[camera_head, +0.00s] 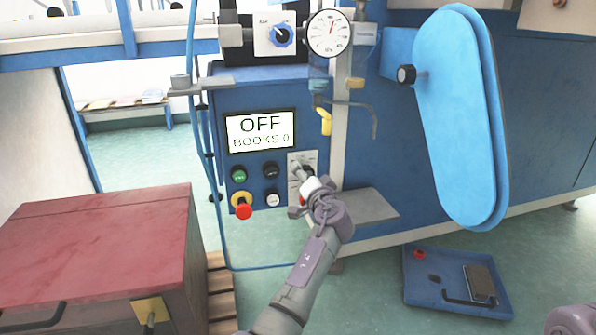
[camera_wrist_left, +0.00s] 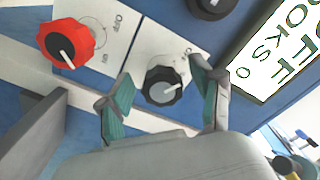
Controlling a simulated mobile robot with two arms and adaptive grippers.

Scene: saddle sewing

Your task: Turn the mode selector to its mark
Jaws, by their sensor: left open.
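The black selector knob (camera_wrist_left: 166,84) with a pale pointer sits on a white plate on the blue control panel. In the left wrist view the pointer lies tilted, and the plate lettering is partly cut by a finger. My left gripper (camera_head: 302,184) is open at the panel, its two teal-padded fingers to either side of the black knob. I cannot tell whether they touch it. In the head view the gripper hides much of the knob. The panel display (camera_head: 260,131) reads OFF and BOOKS 0.
A red rotary switch (camera_wrist_left: 66,43) with an OFF label sits beside the black knob. Push buttons and a red emergency stop (camera_head: 243,212) are left of the gripper. A grey shelf (camera_head: 369,207) juts out at right. A red-topped box (camera_head: 95,240) stands at left.

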